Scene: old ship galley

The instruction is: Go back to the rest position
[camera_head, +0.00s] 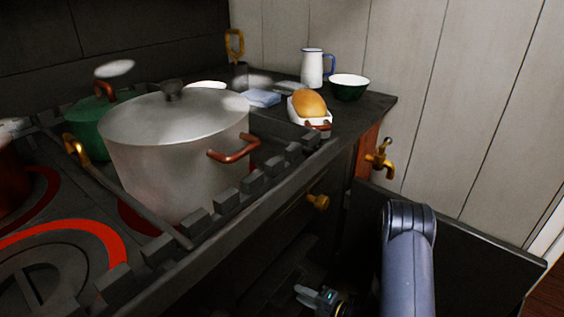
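My arm comes up from the lower right and bends at a grey-blue joint. My gripper (316,297) shows small at the bottom edge, low in front of the stove and below its top. Its fingers are partly cut off and dark, so I cannot tell whether it is open or shut, or whether it holds anything.
A large steel pot (175,145) and a green pot (90,130) stand on the railed stove (75,250), which has red-ringed plates. A loaf in a white dish (296,108), a white jug (312,70) and a green bowl (348,90) stand behind. A dark panel (480,270) stands right of my arm.

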